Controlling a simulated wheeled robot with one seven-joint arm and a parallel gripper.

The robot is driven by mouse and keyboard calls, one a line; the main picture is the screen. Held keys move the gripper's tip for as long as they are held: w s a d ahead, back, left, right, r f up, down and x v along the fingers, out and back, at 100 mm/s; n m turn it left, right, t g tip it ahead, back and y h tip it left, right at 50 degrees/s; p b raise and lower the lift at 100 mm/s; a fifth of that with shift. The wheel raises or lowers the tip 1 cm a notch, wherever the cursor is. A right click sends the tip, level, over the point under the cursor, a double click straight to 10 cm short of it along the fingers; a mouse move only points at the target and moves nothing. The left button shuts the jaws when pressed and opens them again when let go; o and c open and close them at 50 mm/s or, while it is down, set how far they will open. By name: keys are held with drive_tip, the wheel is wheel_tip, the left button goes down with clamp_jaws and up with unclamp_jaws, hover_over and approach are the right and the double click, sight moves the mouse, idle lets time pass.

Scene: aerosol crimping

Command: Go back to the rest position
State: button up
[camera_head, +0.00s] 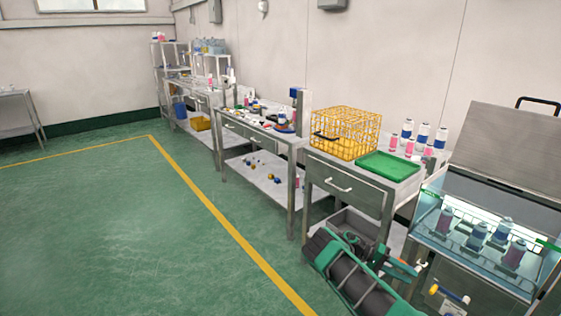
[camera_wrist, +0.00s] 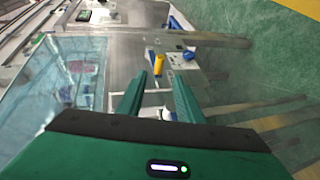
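My gripper (camera_wrist: 158,92) has its two green fingers apart in the wrist view, with a clear gap and nothing held between them. In the head view my green and dark arm is low at the bottom, in front of the table and left of the water bath. The water bath (camera_head: 480,185) is at the right with its grey lid raised, and several aerosol cans stand in it. Its glassy tank (camera_wrist: 75,75) shows at the left of the wrist view. A yellow valve handle (camera_wrist: 158,66) and a blue knob (camera_wrist: 188,56) lie beyond the fingertips.
A yellow wire basket (camera_head: 345,118) and a green tray (camera_head: 388,167) sit on the nearest table, with several cans behind. More tables line the wall to the left. The green floor (camera_head: 110,225) is open on the left, with a yellow line (camera_head: 215,212) across it.

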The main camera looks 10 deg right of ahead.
drive_tip(key=s+r+m+t+y, duration=0.1)
drive_tip(key=s+r+y, duration=0.5)
drive_tip(key=r, duration=0.9)
drive_tip(key=s+r+m+t+y, duration=0.1)
drive_tip(key=s+r+y, duration=0.2)
drive_tip(key=s+r, duration=0.75)
drive_tip(key=s+a+r+n+t+y, duration=0.1)
drive_tip(key=s+a+r+t, duration=0.1)
drive_tip(key=s+a+r, duration=0.3)
drive_tip(key=s+a+r+n+t+y, duration=0.15)
drive_tip(key=s+r, duration=0.25)
drive_tip(key=r, duration=0.4)
drive_tip(key=s+a+r+n+t, duration=0.1)
drive_tip(key=s+a+t, duration=0.2)
drive_tip(key=s+a, duration=0.7)
drive_tip(key=s+y, duration=0.1)
drive_tip(key=s, duration=0.2)
drive_tip(key=shift+s+a, duration=0.15)
drive_tip(key=shift+r+n, duration=0.1)
drive_tip(key=shift+n, duration=0.15)
drive_tip(key=shift+w+f, duration=0.25)
drive_tip(key=shift+w, duration=0.35)
